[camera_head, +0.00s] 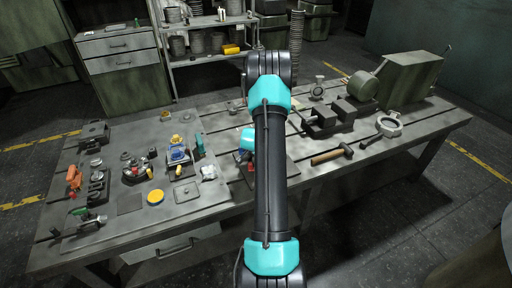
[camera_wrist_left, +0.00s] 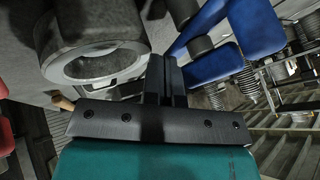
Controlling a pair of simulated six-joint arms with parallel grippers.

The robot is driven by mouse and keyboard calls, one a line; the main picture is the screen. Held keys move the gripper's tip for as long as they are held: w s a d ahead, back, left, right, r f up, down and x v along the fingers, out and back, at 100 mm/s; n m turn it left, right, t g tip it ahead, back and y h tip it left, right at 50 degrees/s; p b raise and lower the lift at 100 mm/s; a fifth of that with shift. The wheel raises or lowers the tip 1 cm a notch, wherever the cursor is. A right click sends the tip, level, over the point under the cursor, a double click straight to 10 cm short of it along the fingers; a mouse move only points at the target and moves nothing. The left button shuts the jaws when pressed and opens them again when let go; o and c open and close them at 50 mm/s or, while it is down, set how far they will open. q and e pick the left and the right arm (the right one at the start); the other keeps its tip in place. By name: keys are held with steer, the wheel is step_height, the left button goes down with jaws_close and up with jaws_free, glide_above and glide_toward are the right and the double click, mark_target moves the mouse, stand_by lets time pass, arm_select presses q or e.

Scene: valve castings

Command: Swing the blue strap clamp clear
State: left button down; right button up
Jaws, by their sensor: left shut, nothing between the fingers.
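The blue strap clamp (camera_wrist_left: 212,65) shows in the left wrist view as flat blue bars with a dark round post between them. A second blue bar (camera_wrist_left: 255,27) lies at the upper right. My left gripper (camera_wrist_left: 163,62) is shut and empty, its dark fingers close to the lower left end of the nearer bar. I cannot tell whether they touch it. A grey round casting (camera_wrist_left: 135,65) with an open bore is left of the fingers. In the head view an arm covers the middle of the bench and mostly hides this spot. My right gripper is not in view.
On the metal bench (camera_head: 220,207), a blue fixture with yellow parts (camera_head: 178,155), a yellow disc (camera_head: 155,197) and a red-handled clamp (camera_head: 74,178) stand left. A hammer (camera_head: 332,154), a vise (camera_head: 328,117) and a ring-shaped part (camera_head: 388,124) are right.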

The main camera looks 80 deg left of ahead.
arm_select(q)
steer(key=v, duration=1.7)
steer(key=c, duration=1.8)
jaws_free()
steer(key=shift+s+d+r, duration=0.1)
steer(key=shift+c, duration=0.2)
